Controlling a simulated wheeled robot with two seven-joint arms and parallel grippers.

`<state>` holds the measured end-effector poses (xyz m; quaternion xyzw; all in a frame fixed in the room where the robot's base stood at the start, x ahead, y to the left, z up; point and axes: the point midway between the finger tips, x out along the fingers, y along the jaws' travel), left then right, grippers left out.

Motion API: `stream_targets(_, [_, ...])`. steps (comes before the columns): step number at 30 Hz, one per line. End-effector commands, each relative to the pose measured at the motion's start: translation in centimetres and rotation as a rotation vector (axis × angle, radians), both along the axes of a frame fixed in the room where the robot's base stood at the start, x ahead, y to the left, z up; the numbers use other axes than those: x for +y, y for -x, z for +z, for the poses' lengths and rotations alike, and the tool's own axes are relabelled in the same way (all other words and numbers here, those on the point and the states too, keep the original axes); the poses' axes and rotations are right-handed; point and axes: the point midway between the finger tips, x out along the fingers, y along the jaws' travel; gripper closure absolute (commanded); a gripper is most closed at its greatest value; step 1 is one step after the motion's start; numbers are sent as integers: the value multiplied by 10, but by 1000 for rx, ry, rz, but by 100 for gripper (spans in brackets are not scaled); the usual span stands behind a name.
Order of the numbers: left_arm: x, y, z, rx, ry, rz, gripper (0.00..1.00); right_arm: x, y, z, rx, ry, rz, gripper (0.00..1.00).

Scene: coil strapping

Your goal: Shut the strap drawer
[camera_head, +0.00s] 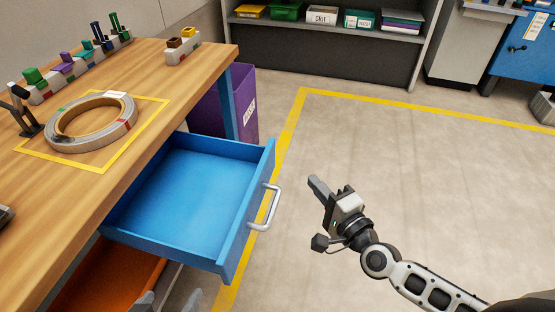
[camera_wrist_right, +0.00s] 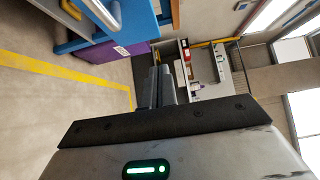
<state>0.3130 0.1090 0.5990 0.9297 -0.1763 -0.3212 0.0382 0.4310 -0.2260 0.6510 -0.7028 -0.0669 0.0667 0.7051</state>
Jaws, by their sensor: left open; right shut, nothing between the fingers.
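A blue drawer (camera_head: 190,187) is pulled out from under the wooden bench and looks empty. Its pale bar handle (camera_head: 265,208) is on the front panel. An orange drawer (camera_head: 110,278) shows below it, partly hidden; no label tells which is the strap drawer. My right gripper (camera_head: 318,187) is shut and empty, in the air to the right of the handle and apart from it. Its closed fingers show in the right wrist view (camera_wrist_right: 162,86), with the blue drawer at upper left. My left gripper (camera_head: 168,301) is open at the bottom edge, below the blue drawer, mostly cut off.
On the bench (camera_head: 150,75), a strapped coil (camera_head: 90,121) lies inside a yellow outline, with racks of coloured blocks behind. A purple bin (camera_head: 243,105) stands beyond the drawer. Shelving (camera_head: 325,40) is at the back. The floor to the right is clear.

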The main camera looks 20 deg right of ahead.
Motion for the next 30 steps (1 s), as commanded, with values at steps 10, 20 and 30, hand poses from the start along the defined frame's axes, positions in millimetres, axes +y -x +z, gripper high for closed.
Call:
stream_targets(10, [0, 0, -2, 3, 0, -1, 21, 15, -74, 2, -4, -1, 0, 100])
stream_targets(20, [1, 1, 4, -6, -2, 3, 21, 46, -99, 1, 0, 2, 2, 100])
stream_targets(30, [2, 1, 5, -8, -3, 5, 21, 50, -101, 1, -1, 3, 2, 100])
